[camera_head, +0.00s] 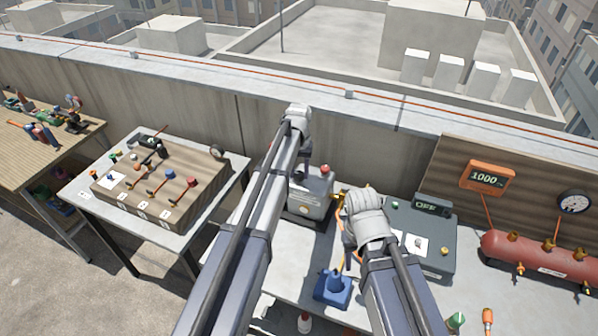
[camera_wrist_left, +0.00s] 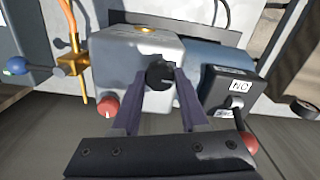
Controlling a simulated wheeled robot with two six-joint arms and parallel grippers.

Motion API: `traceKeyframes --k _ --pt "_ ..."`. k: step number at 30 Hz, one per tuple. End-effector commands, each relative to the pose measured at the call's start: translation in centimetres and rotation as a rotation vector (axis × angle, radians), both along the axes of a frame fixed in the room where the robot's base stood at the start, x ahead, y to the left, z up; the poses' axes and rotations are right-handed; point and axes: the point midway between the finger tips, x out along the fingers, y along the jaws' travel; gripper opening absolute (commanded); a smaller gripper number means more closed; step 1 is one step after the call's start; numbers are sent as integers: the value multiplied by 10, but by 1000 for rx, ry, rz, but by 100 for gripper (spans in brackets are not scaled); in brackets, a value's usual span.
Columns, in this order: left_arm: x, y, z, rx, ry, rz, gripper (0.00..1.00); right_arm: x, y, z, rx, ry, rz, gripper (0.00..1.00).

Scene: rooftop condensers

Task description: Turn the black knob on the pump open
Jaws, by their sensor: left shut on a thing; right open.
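The pump (camera_head: 312,205) is a grey-white housing on the bench below my left arm; it also shows in the left wrist view (camera_wrist_left: 120,60). Its black knob (camera_wrist_left: 160,74) sits between the two fingers of my left gripper (camera_wrist_left: 161,84), which is shut on it. In the head view my left gripper (camera_head: 301,172) is over the pump's back, and the wrist hides the knob. A red knob (camera_wrist_left: 107,107) is at the pump's edge, left of the fingers. My right gripper (camera_head: 349,242) is open, right of the pump, partly hidden by its own wrist.
A grey box with an OFF display (camera_head: 431,206) stands right of my right wrist. A blue object (camera_head: 333,288) sits in front. A brass valve with an orange hose (camera_wrist_left: 72,66) is close left of the pump. A red tank (camera_head: 540,259) is at the far right.

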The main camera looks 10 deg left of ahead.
Motion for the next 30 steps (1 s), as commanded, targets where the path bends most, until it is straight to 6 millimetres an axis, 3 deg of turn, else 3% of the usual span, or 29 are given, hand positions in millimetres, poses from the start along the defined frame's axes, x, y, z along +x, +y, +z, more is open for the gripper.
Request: traceKeyframes --k 18,19,27,30 --pt "0 0 0 0 0 39 0 0 0 0 0 0 0 50" --pt "0 0 0 0 0 39 44 0 0 0 0 0 0 50" --pt "0 0 0 0 0 37 74 0 0 0 0 0 0 50" --pt "0 0 0 0 0 37 74 0 0 0 0 0 0 50"
